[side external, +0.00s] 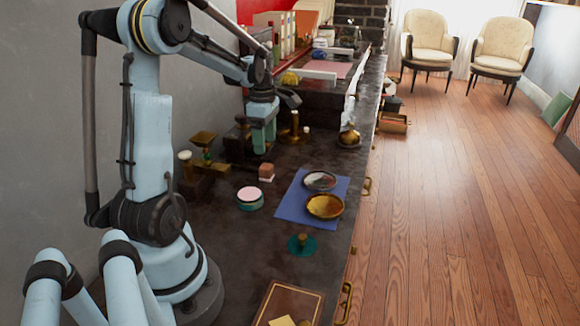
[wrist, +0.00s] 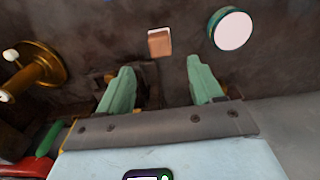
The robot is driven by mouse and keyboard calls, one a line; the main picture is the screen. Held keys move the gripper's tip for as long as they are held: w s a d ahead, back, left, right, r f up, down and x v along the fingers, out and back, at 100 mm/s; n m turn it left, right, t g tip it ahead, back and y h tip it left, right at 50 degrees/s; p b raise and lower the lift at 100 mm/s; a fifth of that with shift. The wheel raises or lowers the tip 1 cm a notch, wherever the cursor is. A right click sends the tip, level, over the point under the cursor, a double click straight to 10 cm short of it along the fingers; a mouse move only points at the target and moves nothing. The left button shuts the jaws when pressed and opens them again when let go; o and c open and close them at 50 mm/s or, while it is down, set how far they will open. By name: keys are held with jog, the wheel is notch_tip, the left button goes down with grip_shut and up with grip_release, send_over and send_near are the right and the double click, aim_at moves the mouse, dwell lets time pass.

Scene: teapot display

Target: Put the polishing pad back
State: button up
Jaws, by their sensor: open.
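A round pad-like piece with a pale pink top and green side (side external: 249,197) lies flat on the dark counter. It also shows at the upper right of the wrist view (wrist: 231,29). A small brown-pink block (side external: 266,171) sits just behind it, and in the wrist view (wrist: 159,43) it lies beyond the gap between my fingers. I cannot tell for sure which of the two is the polishing pad. My gripper (side external: 262,150) points down above the counter, behind the block. Its green fingers are apart and nothing is between them in the wrist view (wrist: 161,72).
A blue cloth (side external: 291,216) bears a silvery dish (side external: 320,180) and a brass dish (side external: 325,206). A brass candlestick (side external: 295,132) stands close right of my gripper. Brass scales (side external: 203,145) stand left. A green disc with brass knob (side external: 301,246) and brown book (side external: 285,295) lie nearer.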

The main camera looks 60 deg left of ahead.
jog(key=w+d+r+m+t+y, duration=0.1)
jog(key=d+r+m, duration=0.2)
jog(key=d+m, duration=0.35)
jog(key=w+d+r+m+t, duration=0.25)
jog(key=d+m, duration=0.25)
jog(key=d, duration=0.3)
jog(key=s+d+m+t, duration=0.2)
jog(key=d+m, duration=0.5)
jog(key=s+d+f+m+t+h, duration=0.1)
jog(key=d+m, duration=0.6)
jog(key=m, duration=0.1)
jog(key=shift+s+f+t, duration=0.25)
jog(key=shift+s+t, duration=0.1)
